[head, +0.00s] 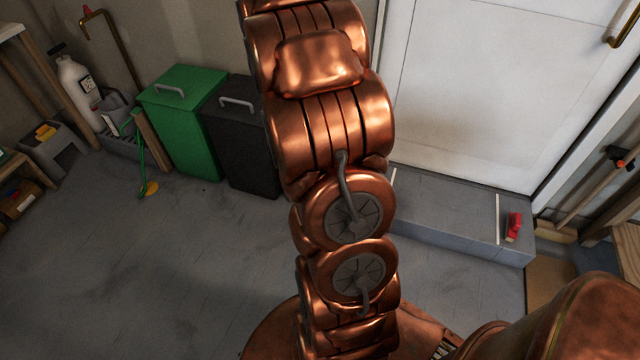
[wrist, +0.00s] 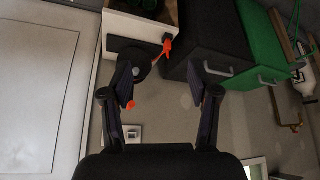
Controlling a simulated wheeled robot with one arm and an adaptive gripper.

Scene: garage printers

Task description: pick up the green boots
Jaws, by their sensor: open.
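I cannot make out any green boots in either view. My gripper (wrist: 165,90) shows in the wrist view with its two black fingers spread apart and nothing between them. Behind the fingers are a wall and some bins, seen roughly upside down. In the head view my copper arm rises through the middle and hides part of the floor and wall; the gripper itself is out of that frame.
A green bin (head: 190,118) and a black bin (head: 245,140) stand against the back wall. A white bottle (head: 78,90) stands at the left. A grey step (head: 450,215) with a red object (head: 513,226) fronts the white door (head: 470,90). The left floor is mostly clear.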

